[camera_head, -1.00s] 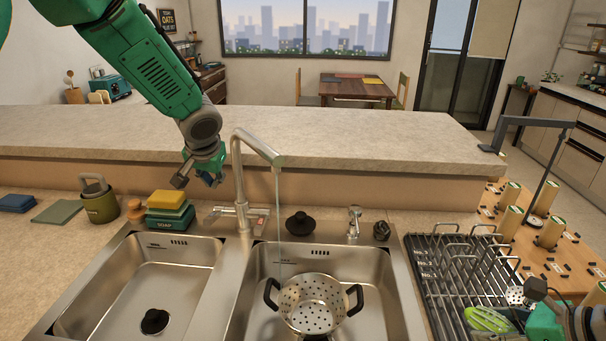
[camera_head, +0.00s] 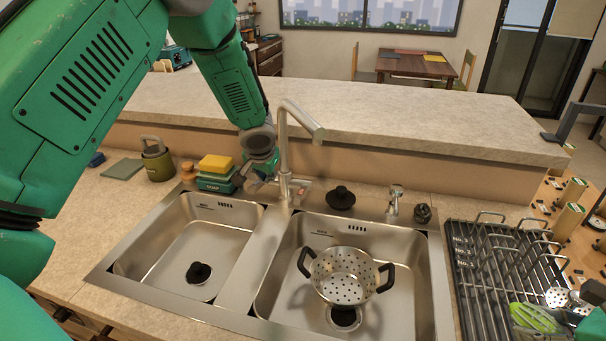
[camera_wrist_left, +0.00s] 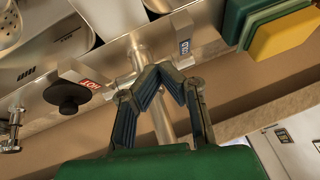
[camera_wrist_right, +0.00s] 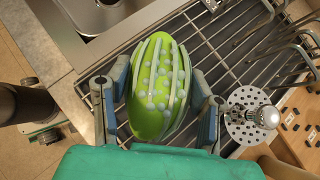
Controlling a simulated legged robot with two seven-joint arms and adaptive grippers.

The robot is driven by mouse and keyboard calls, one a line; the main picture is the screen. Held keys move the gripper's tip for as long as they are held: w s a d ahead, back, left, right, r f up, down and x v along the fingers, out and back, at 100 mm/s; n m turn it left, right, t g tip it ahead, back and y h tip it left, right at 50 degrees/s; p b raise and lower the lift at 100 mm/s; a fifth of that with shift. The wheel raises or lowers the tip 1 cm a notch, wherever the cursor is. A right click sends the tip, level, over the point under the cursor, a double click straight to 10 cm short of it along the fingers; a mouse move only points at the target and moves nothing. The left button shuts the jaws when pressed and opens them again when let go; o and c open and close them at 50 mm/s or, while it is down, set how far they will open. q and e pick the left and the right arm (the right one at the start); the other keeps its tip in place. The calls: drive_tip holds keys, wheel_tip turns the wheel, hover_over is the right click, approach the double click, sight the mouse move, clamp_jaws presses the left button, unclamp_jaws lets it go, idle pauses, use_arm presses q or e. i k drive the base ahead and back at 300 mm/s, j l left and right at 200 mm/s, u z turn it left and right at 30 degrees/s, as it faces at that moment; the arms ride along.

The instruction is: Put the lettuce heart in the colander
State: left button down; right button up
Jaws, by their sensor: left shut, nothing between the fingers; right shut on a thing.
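The lettuce heart (camera_head: 534,317), green with pale ribs and droplets, is at the drying rack in the head view's lower right corner. My right gripper (camera_wrist_right: 155,92) is shut on it in the right wrist view; whether it touches the rack is unclear. The steel colander (camera_head: 343,275) with black handles stands empty and upright in the right basin, left of the lettuce. My left gripper (camera_head: 262,180) is shut and empty behind the sink, beside the faucet base; it also shows in the left wrist view (camera_wrist_left: 160,70) close to the tap. No water runs from the faucet (camera_head: 303,122).
The dish rack (camera_head: 490,285) has upright wire loops. A perforated metal utensil (camera_wrist_right: 252,118) lies beside the lettuce. The left basin (camera_head: 190,240) holds only a drain plug. Sponges (camera_head: 215,170) and a green pot (camera_head: 157,160) stand behind it. A raised ledge (camera_head: 400,125) runs behind the counter.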

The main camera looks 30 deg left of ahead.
sight(343, 290)
drive_tip(key=k+l, duration=0.8)
